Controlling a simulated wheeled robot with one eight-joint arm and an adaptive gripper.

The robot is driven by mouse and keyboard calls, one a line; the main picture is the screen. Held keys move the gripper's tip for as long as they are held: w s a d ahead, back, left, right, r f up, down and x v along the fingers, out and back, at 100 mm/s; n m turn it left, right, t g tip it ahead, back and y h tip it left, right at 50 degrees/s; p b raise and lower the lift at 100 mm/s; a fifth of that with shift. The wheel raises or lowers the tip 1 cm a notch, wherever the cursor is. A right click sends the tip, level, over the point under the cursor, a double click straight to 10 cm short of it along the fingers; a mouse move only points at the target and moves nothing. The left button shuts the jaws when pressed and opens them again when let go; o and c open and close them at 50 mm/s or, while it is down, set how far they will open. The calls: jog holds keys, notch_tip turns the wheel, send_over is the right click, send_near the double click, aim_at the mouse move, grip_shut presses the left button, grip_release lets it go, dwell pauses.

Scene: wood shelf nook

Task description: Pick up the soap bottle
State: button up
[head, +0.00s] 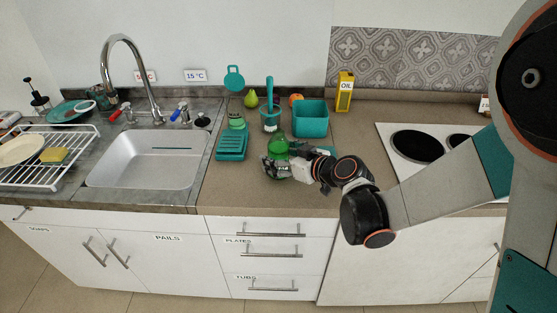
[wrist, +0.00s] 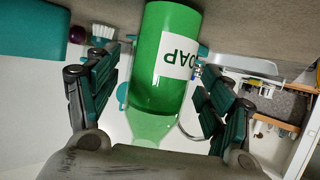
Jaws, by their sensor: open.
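The green soap bottle (head: 279,147) stands on the brown counter, to the right of the sink, in the head view. In the wrist view the soap bottle (wrist: 160,62) shows its white label with "SOAP" and a paler green, translucent part. My gripper (head: 275,170) is at the bottle, its fingers around the lower part in the head view. In the wrist view my gripper (wrist: 160,90) is open, with one finger on each side of the bottle. Gaps show between the fingers and the bottle there.
A yellow oil box (head: 345,92) stands at the back. The stove (head: 405,168) is to the right, the sink (head: 145,160) to the left.

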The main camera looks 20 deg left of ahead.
jog(key=shift+x, duration=1.05)
jog(key=c, duration=1.4)
jog(key=shift+r, duration=0.15)
jog(key=shift+r+p, duration=6.7)
jog(key=shift+r, duration=3.1)
